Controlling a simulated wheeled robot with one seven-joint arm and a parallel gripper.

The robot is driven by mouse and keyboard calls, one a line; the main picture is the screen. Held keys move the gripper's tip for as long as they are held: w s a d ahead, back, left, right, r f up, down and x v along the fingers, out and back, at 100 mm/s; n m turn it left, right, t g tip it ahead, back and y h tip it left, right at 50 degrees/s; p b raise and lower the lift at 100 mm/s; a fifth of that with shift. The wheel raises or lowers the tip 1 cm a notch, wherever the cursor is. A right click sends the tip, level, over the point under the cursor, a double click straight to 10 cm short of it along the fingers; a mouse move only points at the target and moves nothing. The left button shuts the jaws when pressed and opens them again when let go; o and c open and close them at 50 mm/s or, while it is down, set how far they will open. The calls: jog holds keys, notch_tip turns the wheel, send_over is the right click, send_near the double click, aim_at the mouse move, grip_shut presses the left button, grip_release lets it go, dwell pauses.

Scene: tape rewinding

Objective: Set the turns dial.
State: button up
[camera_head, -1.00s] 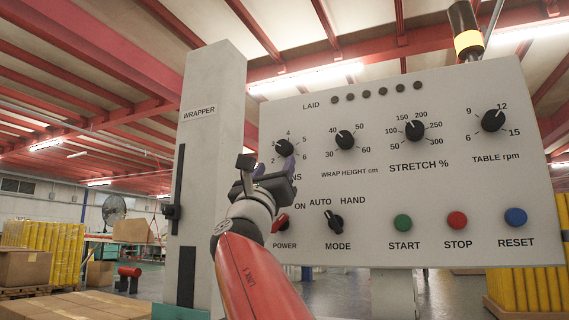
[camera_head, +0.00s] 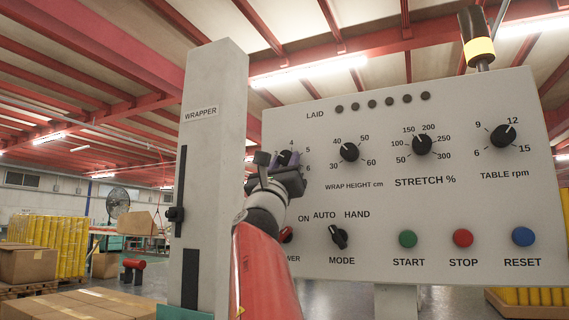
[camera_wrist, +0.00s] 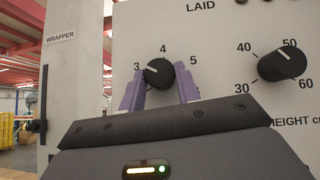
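The turns dial (camera_wrist: 159,73) is a round black knob with a white pointer line, at the upper left of the panel. In the wrist view its pointer leans up and left, between 3 and 4 on its scale. In the head view the dial (camera_head: 285,158) shows partly behind my gripper (camera_head: 284,160). In the wrist view the two purple fingers of my gripper (camera_wrist: 161,84) stand apart, one on each side of the dial. They are very near its sides; I cannot tell whether they touch it. The dial's name and lower part of its scale are hidden by my gripper.
The wrap height dial (camera_head: 349,152) is right of the turns dial. The power switch (camera_head: 287,235) and mode switch (camera_head: 338,236) are below. The wrapper column (camera_head: 214,150) stands close on the left. Start, stop and reset buttons line the lower right.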

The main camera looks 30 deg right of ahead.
jog(key=c, duration=0.5)
jog(key=shift+o, duration=0.2)
jog(key=shift+w+m+g+h, duration=0.1)
jog(key=shift+m+g+h, duration=0.4)
jog(key=shift+m, duration=0.1)
jog(key=m+g+h, duration=0.1)
jog(key=m, duration=0.1)
jog(key=m+g+h+p, duration=0.1)
jog(key=m+g, duration=0.1)
jog(key=shift+w+a, duration=0.15)
jog(key=m+g+h+p, duration=0.1)
jog(key=m+g, duration=0.2)
jog(key=m+g+h+p, duration=0.1)
jog(key=m+g+p, duration=0.1)
jog(key=m+g, duration=0.1)
jog(key=m+g+p, duration=0.1)
jog(key=m+g, duration=0.2)
jog(key=m, duration=0.1)
jog(key=shift+w+a+r+h, duration=0.15)
jog(key=shift+w+r+h, duration=0.05)
jog(key=shift+r+h, duration=0.2)
jog(key=m+g+y+p, duration=0.1)
jog(key=m+g+p, duration=0.3)
jog(key=m, duration=0.1)
jog(key=shift+g, duration=0.3)
jog(key=shift+w+a+f+m+g+y+p, duration=0.1)
jog(key=shift+m+g+y+p, duration=0.65)
jog(key=shift+m, duration=0.65)
